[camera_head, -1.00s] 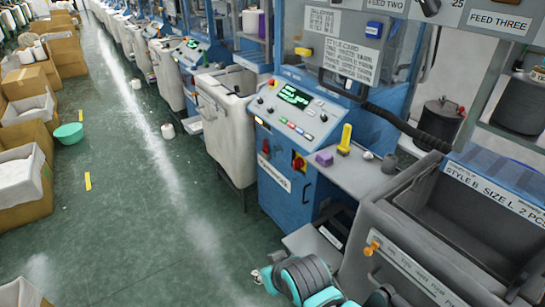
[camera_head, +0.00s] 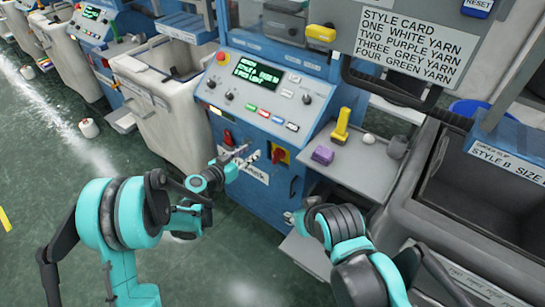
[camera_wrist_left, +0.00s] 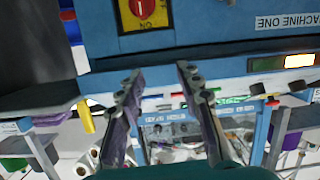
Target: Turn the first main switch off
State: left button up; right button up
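The main switch is a red rotary knob on a yellow plate (camera_head: 279,155), low on the front of the blue machine (camera_head: 262,120). In the left wrist view the knob (camera_wrist_left: 141,7) is at the top edge, upside down, with a white bar mark and "ON" lettering on the plate. A "MACHINE ONE" label (camera_wrist_left: 287,20) is right of it there. My left gripper (camera_head: 246,158) is just left of the switch, apart from it. In the left wrist view its two fingers (camera_wrist_left: 158,78) are spread with nothing between. My right gripper (camera_head: 290,217) is low, below the switch; its fingers are unclear.
A red part (camera_head: 228,137) is on the panel left of the switch. The sloped control panel (camera_head: 262,88) is above. A side shelf (camera_head: 362,165) holds a yellow tool (camera_head: 341,125) and a purple block (camera_head: 322,155). A grey bin (camera_head: 435,205) stands at right; open floor is at left.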

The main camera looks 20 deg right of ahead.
pick_arm(q)
jog(key=m+t+h, duration=0.1)
jog(key=h, duration=0.1)
send_near(273, 155)
jog(key=d, duration=0.1)
jog(key=b+x, duration=0.1)
jog(key=x, duration=0.7)
jog(key=shift+w+d+f, duration=0.1)
jog(key=shift+w+f, duration=0.05)
jog(key=shift+w, duration=0.25)
grip_shut()
